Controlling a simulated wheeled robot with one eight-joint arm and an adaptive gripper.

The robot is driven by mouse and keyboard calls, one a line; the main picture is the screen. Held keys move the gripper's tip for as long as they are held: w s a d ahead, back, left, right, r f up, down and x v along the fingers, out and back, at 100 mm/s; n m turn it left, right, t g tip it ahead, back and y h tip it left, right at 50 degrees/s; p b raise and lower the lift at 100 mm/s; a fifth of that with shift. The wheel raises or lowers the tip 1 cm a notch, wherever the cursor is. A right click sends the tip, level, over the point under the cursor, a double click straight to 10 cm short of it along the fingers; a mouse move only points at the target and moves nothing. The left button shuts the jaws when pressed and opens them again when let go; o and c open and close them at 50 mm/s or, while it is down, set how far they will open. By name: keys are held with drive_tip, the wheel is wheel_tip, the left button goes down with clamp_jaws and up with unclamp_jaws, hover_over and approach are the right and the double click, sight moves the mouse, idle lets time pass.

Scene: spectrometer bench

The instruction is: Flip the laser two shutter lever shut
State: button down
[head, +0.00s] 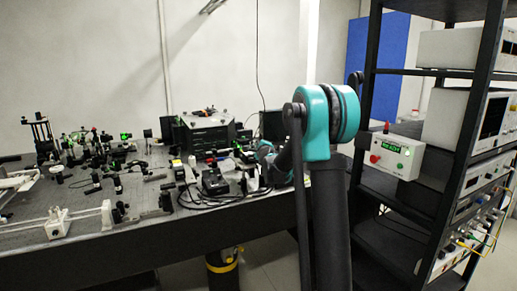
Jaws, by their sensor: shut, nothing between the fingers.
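My arm rises in front of the optical bench (110,232), and its teal wrist bends down over the bench's right part. My gripper (250,182) is small and dark at the wrist's end, among black devices and cables. It looks shut, with nothing seen in it; its fingers are hard to make out. I cannot pick out the laser two shutter lever or tell its position. I cannot tell whether the gripper touches anything.
A black housing (206,133) stands at the bench's back. A black device (215,182) and loose cables lie left of my gripper. Optic mounts fill the left side. A control box (397,157) with a green display hangs on the black rack (477,115) at right.

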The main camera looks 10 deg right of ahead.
drive_tip(key=n, duration=0.1)
drive_tip(key=a+r+n, duration=0.1)
drive_tip(key=n, duration=0.1)
drive_tip(key=a+n+t, duration=0.1)
drive_tip(key=shift+s+r+n, duration=0.15)
drive_tip(key=shift+s+n, duration=0.15)
drive_tip(key=shift+n, duration=0.1)
